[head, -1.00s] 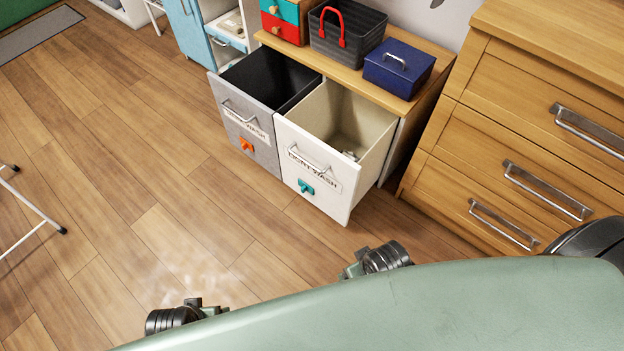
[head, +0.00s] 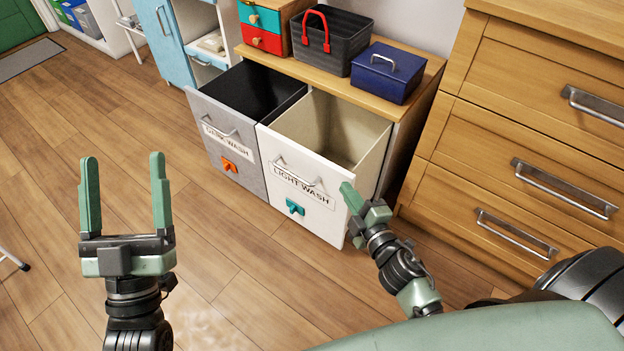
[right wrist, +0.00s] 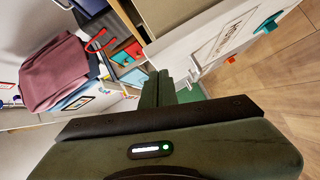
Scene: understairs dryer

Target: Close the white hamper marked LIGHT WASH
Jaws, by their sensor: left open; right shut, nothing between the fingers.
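The white hamper marked LIGHT WASH (head: 268,169) is pulled out of the wooden cabinet, its cream inside showing. Its front has a metal bar handle, the label and a teal tag. My right gripper (head: 350,196) is shut and empty at the right part of the white front; I cannot tell whether it touches. In the right wrist view the shut fingers (right wrist: 157,88) lie close by the white front panel (right wrist: 215,45). My left gripper (head: 125,195) is open and empty above the floor, left of and nearer than the hampers.
The grey DARK WASH hamper (head: 222,148) is also pulled out, directly left. A dark basket (head: 331,45) and a blue box (head: 387,72) stand on the cabinet top. A wooden drawer chest (head: 530,140) stands close on the right. The floor (head: 130,130) left of the hampers is clear.

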